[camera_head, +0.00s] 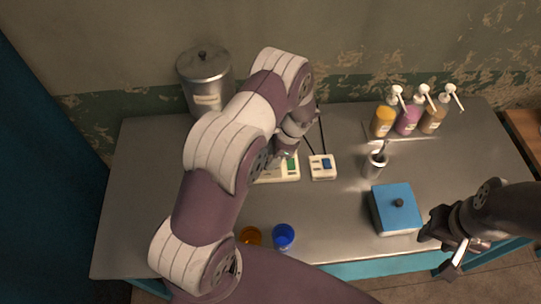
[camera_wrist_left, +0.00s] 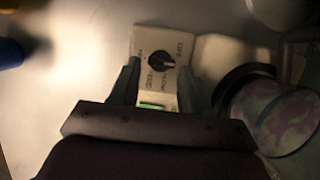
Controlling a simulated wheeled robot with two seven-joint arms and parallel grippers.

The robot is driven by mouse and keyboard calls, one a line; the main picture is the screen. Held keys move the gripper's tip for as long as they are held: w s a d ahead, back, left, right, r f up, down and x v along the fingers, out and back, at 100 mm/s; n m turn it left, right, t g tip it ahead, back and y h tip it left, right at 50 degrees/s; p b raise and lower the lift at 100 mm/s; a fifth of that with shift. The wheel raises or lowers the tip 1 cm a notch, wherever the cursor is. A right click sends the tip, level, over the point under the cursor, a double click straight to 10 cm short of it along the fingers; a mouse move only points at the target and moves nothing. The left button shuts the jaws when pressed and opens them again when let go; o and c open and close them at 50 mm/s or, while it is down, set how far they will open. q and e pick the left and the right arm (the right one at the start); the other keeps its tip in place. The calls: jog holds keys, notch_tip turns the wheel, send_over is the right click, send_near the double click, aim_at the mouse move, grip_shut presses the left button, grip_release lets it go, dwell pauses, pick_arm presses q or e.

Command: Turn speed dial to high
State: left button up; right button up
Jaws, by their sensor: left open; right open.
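The speed dial (camera_wrist_left: 161,63) is a black round knob with a pale pointer mark, on a cream control panel (camera_wrist_left: 148,42) with printed labels too small to read. My right gripper (camera_head: 454,250) is open and empty near the table's front right edge.
A small box with a blue switch (camera_head: 322,167) stands right of the panel. A metal cup (camera_head: 374,166), a blue-lidded box (camera_head: 397,208) and several pump bottles (camera_head: 408,118) stand further right. Blue (camera_head: 283,237) and orange (camera_head: 250,235) cups are at the front. A lidded metal pot (camera_head: 204,75) stands behind.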

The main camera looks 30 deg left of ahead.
pick_arm(q)
jog(key=shift+x, duration=0.9)
jog(key=shift+w, duration=0.1)
jog(key=c, duration=0.8)
jog(key=shift+o, duration=0.2)
